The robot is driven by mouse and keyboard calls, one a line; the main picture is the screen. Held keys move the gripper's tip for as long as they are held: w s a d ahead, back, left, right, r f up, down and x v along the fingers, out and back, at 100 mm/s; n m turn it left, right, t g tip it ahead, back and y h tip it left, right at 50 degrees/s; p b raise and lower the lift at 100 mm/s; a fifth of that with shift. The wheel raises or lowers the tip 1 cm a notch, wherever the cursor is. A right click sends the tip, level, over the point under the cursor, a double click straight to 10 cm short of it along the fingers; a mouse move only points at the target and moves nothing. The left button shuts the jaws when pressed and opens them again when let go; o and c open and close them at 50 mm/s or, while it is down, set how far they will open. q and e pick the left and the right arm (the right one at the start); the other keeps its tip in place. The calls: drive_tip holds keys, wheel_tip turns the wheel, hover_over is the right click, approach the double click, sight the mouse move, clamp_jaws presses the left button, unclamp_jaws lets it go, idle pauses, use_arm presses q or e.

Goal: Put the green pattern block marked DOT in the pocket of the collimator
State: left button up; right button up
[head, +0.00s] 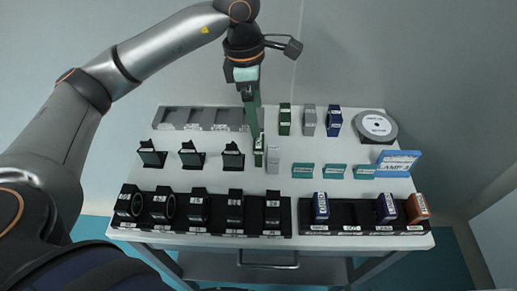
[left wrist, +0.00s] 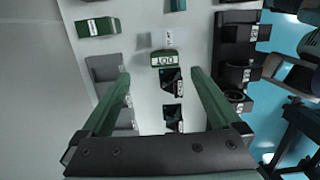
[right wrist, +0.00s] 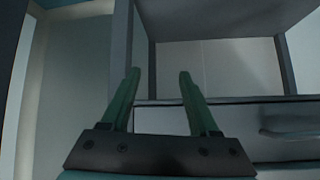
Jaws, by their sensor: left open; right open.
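The green block marked DOT (left wrist: 163,58) stands on the white table; in the left wrist view its label reads upside down, just beyond the gap between my fingertips. In the head view it is the small green block (head: 258,151) below my left gripper (head: 256,132). My left gripper is open, with fingers pointing down over the table; its fingers also show in the left wrist view (left wrist: 159,72). I cannot tell which fixture is the collimator, as its label is not readable. My right gripper (right wrist: 156,75) is open and empty, facing the table's underside frame.
A grey block (head: 272,160) stands close to the DOT block's right. Black stands (head: 232,155) are on its left. Another green block (head: 284,120), a grey tray (head: 172,118) and a round disc (head: 376,126) are farther back. Black racks (head: 350,213) line the front edge.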

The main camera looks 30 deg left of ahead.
sight(259, 141)
use_arm(q)
drive_tip(key=f, duration=0.6)
drive_tip(key=shift+s+d+f, duration=0.3)
drive_tip(key=shift+d, duration=0.05)
clamp_jaws()
idle(0.5)
